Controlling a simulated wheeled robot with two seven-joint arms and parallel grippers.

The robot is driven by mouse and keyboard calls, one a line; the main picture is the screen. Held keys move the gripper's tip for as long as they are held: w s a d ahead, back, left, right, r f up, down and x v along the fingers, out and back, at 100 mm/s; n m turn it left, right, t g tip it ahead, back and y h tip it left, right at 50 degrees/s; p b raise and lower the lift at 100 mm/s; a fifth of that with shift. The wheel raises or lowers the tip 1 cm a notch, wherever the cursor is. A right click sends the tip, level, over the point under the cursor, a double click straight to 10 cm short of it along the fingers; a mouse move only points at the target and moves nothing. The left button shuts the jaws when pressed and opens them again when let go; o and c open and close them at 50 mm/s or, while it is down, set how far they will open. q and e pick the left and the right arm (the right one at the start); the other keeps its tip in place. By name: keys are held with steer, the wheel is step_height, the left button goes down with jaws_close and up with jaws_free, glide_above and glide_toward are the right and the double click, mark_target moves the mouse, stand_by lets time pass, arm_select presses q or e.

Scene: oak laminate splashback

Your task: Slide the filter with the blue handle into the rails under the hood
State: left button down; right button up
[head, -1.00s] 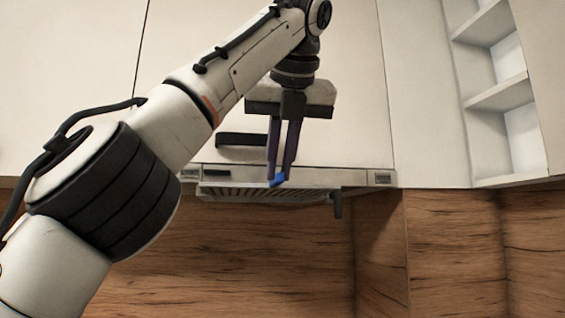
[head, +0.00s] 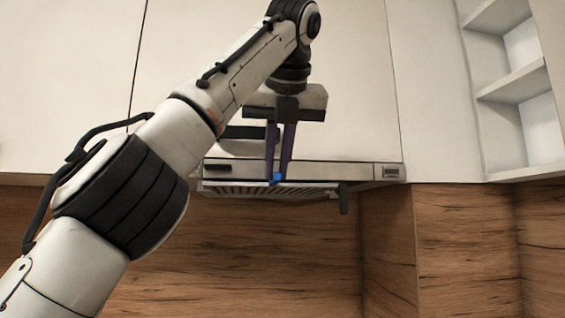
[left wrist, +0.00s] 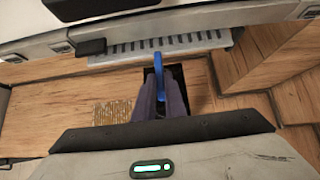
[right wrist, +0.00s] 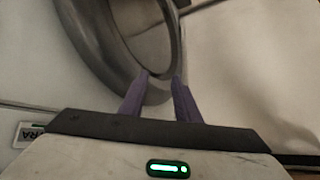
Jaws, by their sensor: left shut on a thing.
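My left gripper (head: 275,178) points down at the hood's front edge, shut on the small blue handle (left wrist: 158,66). The filter (head: 235,189) is a pale slatted panel just under the hood (head: 355,171); its slats also show in the left wrist view (left wrist: 195,42). The fingers hide much of the handle in the head view. The rails are not clearly visible, and I cannot tell whether the panel sits in them.
White cabinet fronts (head: 350,70) rise above the hood, with open shelves (head: 510,85) at the right. Oak splashback (head: 270,245) lies below, with a corner at the right. A large grey ring (right wrist: 100,50) stands close before my right gripper. Space beneath the hood looks clear.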

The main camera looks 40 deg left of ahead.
arm_select(q)
steer(key=shift+w+a, duration=0.1)
steer(key=shift+w, duration=0.05)
steer(key=c, duration=1.7)
jaws_free()
steer(key=shift+c, duration=0.2)
